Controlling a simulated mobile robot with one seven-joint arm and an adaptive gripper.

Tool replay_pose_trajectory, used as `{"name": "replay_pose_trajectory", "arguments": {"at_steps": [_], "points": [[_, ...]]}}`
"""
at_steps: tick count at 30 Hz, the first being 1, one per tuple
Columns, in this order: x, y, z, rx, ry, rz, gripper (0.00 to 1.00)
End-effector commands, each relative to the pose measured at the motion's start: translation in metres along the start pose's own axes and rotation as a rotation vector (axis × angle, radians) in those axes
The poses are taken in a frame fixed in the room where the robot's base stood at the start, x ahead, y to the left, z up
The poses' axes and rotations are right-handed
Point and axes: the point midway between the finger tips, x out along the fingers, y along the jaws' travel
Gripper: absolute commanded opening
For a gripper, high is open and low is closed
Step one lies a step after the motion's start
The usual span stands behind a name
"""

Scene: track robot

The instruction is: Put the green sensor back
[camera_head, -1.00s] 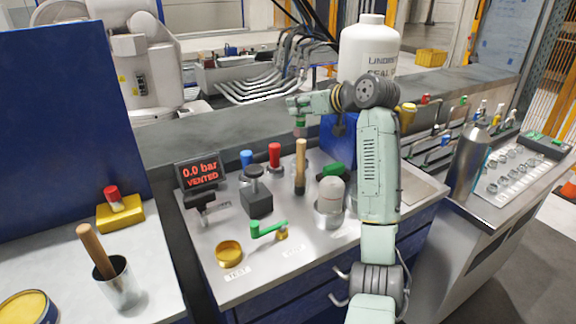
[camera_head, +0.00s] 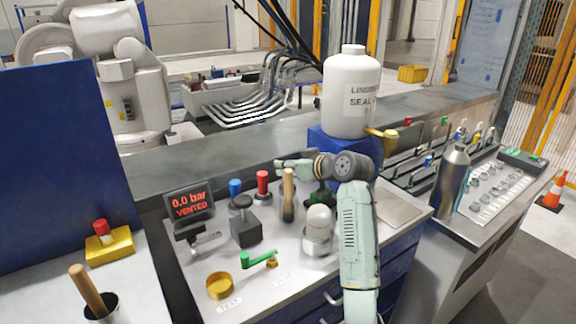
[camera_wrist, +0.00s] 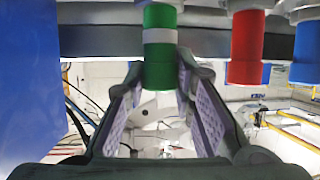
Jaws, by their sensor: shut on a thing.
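My gripper (camera_wrist: 158,100) is shut on the green sensor (camera_wrist: 158,45), a green cylinder with a pale grey band, seen between the fingertips in the wrist view. In the head view my gripper (camera_head: 283,164) is low over the back of the steel bench, by the top of a wooden handle (camera_head: 288,188); the green sensor cannot be made out there. The red sensor (camera_head: 262,183) and the blue sensor (camera_head: 236,187) stand upright in a row left of it. They also show in the wrist view, red (camera_wrist: 246,48) and blue (camera_wrist: 308,50). The green sensor's seat is hidden.
A display (camera_head: 189,205) reads 0.0 bar, VENTED. A large white bottle (camera_head: 350,95) stands behind on a blue block (camera_head: 335,146).

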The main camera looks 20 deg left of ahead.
Motion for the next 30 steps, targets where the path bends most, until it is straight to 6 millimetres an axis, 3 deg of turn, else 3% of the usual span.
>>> {"name": "replay_pose_trajectory", "arguments": {"at_steps": [6, 7, 15, 26, 30], "points": [[0.002, 0.0, 0.004, 0.001, 0.0, 0.0, 0.0], [0.001, 0.0, 0.003, 0.001, 0.0, 0.0, 0.25], [0.001, 0.0, 0.003, 0.001, -0.001, -0.001, 0.43], [-0.001, 0.0, -0.001, 0.0, 0.0, 0.0, 0.44], [-0.016, 0.001, 0.002, 0.0, 0.003, 0.002, 0.44]]}}
